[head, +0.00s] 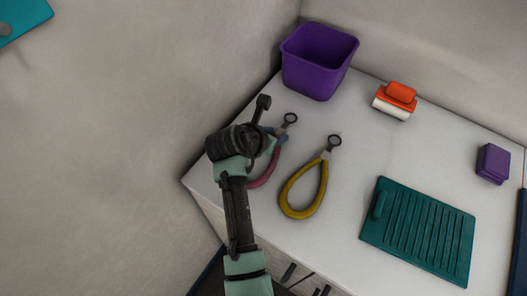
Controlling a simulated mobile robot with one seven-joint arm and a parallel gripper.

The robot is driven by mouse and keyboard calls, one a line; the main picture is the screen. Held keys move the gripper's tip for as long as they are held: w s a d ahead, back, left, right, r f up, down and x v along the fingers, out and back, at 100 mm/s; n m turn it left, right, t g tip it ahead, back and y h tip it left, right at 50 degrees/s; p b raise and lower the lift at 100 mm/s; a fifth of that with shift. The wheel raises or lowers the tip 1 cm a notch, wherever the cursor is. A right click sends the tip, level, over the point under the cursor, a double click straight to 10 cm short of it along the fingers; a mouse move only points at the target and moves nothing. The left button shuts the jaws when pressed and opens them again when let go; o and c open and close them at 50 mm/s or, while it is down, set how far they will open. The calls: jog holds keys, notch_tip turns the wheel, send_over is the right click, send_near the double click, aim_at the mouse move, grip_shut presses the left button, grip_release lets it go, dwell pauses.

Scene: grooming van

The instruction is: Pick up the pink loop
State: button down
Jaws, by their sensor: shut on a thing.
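The pink loop (267,178) is at the left end of the white counter, partly hidden behind my arm. Its grey fitting and dark ring (290,118) show just above my gripper (279,138). My gripper is at the upper part of the loop, near the fitting, and is shut on it. My wrist hides the left side of the loop and part of the fingers. I cannot tell whether the loop is clear of the counter.
A yellow loop (285,200) lies just right of the pink one. A purple bin (316,75) stands behind. An orange-and-white brush (395,101), a purple block (493,164) and a teal ridged mat (418,231) lie to the right. Walls border the counter at left and back.

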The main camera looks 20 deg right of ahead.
notch_tip(320, 180, up, 10)
dwell(0.7)
dwell(0.6)
